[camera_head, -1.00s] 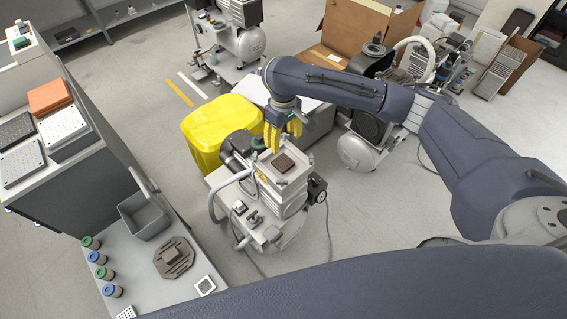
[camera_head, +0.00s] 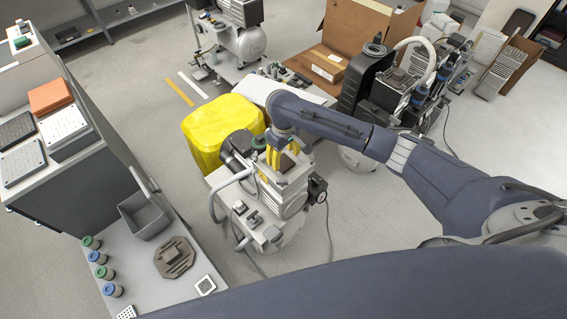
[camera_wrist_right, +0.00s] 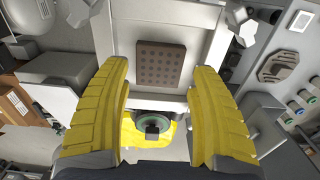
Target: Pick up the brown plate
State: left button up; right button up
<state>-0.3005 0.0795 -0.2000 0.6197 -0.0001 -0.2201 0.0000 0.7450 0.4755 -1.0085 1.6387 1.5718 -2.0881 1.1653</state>
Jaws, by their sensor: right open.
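A square brown plate with a grid of small dots lies on the light top of a compressor. It shows in the head view (camera_head: 286,163), partly behind my gripper, and whole in the right wrist view (camera_wrist_right: 161,63). My right gripper (camera_head: 272,156) is over the compressor, pointing down beside the plate. In the right wrist view its yellow fingers (camera_wrist_right: 162,76) are open and empty. The plate appears between and beyond the fingertips, and no finger is seen touching it. My left gripper is out of view.
A yellow bin (camera_head: 220,128) stands behind the compressor (camera_head: 275,220). A low table at lower left holds a grey tray (camera_head: 144,215), several capped jars and a brownish octagonal plate (camera_head: 174,257). Cardboard boxes and other compressors stand at the back. Floor at right is clear.

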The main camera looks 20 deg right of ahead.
aim_at(284, 162)
jog(key=shift+f, duration=1.7)
jog(key=shift+c, duration=0.4)
jog(key=shift+w, duration=0.1)
jog(key=c, duration=0.9)
